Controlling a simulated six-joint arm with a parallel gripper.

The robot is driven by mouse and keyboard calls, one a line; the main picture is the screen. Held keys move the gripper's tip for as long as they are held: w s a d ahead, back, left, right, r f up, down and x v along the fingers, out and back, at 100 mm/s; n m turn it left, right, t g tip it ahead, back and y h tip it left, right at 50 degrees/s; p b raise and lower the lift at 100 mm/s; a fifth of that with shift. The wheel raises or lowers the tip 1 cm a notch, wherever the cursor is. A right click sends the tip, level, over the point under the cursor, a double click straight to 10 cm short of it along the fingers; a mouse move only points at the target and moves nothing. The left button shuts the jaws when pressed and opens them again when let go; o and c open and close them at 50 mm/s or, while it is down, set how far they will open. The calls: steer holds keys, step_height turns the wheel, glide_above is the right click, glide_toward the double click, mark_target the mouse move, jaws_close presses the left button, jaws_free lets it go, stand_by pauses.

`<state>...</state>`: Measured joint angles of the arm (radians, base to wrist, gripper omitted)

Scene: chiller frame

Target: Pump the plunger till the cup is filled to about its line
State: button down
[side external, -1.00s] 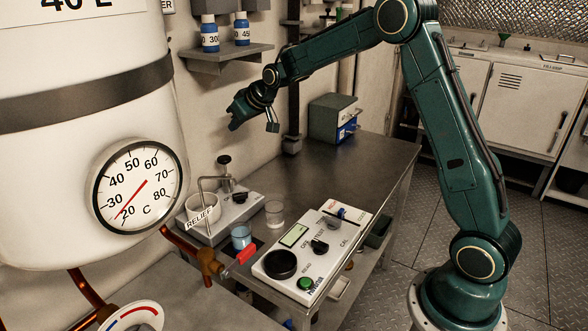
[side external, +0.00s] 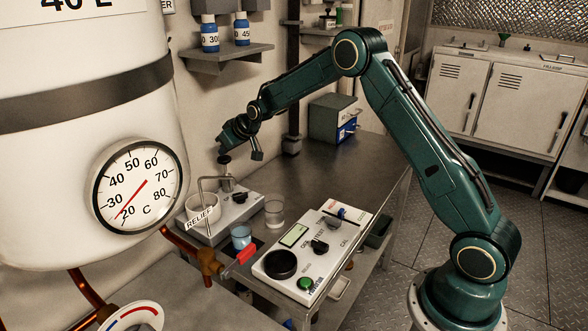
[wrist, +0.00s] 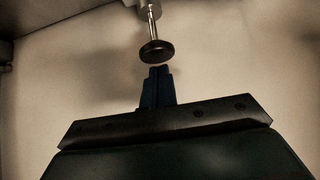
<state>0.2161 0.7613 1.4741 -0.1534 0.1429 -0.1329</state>
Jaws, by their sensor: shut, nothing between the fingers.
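The pump (side external: 232,212) is a grey base on the bench with an upright plunger. The plunger's black knob (side external: 224,160) is raised on its rod. It also shows in the wrist view, as a black disc (wrist: 156,52) on a silver rod. My gripper (side external: 222,149) is shut and empty, just above the knob; I cannot tell whether they touch. Its closed fingertips (wrist: 158,70) appear right beside the knob. A white cup (side external: 192,206) stands under the bent spout, partly behind the RELIEF tag; its fill level is hidden.
A cup with blue liquid (side external: 241,238) and a clear cup (side external: 274,216) stand near the pump. A white instrument panel (side external: 335,232) lies in front of them. A shelf with blue bottles (side external: 225,57) is above.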

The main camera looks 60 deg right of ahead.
mark_target(228, 159)
steer(key=shift+f, duration=0.2)
steer(key=shift+s+f, duration=0.1)
steer(key=shift+f, duration=1.85)
steer(key=shift+r, duration=0.4)
step_height(228, 159, up, 4)
steer(key=shift+f, duration=0.25)
steer(key=v, duration=1)
steer(key=shift+r, duration=0.15)
